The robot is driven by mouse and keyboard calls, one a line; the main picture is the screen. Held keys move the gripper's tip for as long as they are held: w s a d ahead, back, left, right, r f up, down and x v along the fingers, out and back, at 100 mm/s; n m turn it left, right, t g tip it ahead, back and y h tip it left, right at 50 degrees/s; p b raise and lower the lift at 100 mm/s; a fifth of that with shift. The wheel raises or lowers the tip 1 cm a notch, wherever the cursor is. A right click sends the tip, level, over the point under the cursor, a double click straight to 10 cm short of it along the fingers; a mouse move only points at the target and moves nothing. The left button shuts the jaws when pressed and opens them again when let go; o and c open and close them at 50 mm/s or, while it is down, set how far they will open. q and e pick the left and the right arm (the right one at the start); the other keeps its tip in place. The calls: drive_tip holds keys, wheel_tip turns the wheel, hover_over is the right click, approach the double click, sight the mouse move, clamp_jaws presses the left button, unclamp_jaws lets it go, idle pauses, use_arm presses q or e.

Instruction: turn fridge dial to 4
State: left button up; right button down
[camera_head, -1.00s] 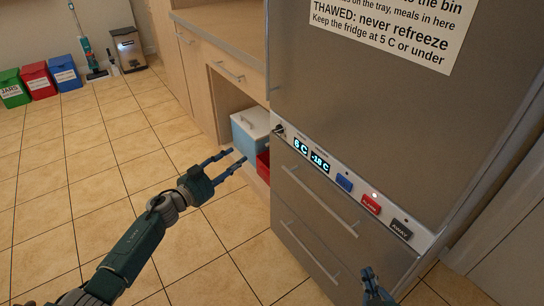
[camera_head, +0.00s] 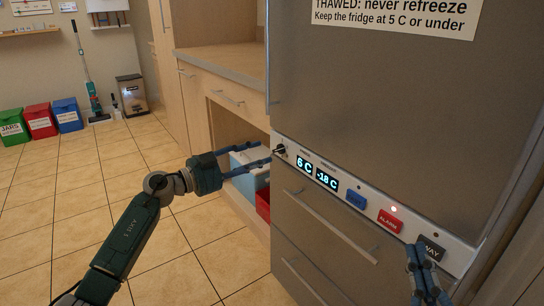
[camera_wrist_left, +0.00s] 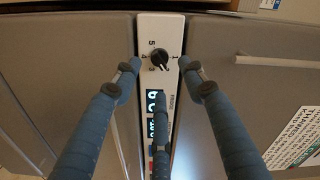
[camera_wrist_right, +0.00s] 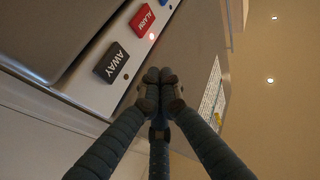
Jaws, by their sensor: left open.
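The fridge dial (camera_head: 280,149) is a small dark knob at the left end of the control strip. In the left wrist view the dial (camera_wrist_left: 159,59) sits on a white panel with numbers around it; its exact setting is too small to read surely. My left gripper (camera_head: 270,156) is open, with its fingers pointing at the dial. In the left wrist view its fingertips (camera_wrist_left: 157,65) stand either side of the dial, apart from it. My right gripper (camera_head: 420,248) is near the AWAY button, and its fingertips (camera_wrist_right: 160,76) are together with nothing between them.
The strip (camera_head: 340,178) has displays reading 6 C and -18 C (camera_head: 327,180), a blue button (camera_head: 356,199), a red ALARM button (camera_head: 389,220) and an AWAY button (camera_head: 431,247). A blue-and-white cooler (camera_head: 245,178) and a red box (camera_head: 263,203) stand in the left alcove.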

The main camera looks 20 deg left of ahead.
sight(275, 151)
use_arm(q)
drive_tip(key=b+x, duration=0.1)
drive_tip(key=x, duration=0.4)
drive_tip(key=shift+w+d, duration=0.25)
use_arm(e)
drive_tip(key=s+r+t+y, duration=0.1)
drive_tip(key=s+r+t, duration=0.3)
drive_tip(key=r, duration=0.3)
drive_tip(key=shift+s+r+y, duration=0.3)
drive_tip(key=shift+s, duration=0.05)
drive_tip(key=shift+d, duration=0.1)
use_arm(q)
clamp_jaws()
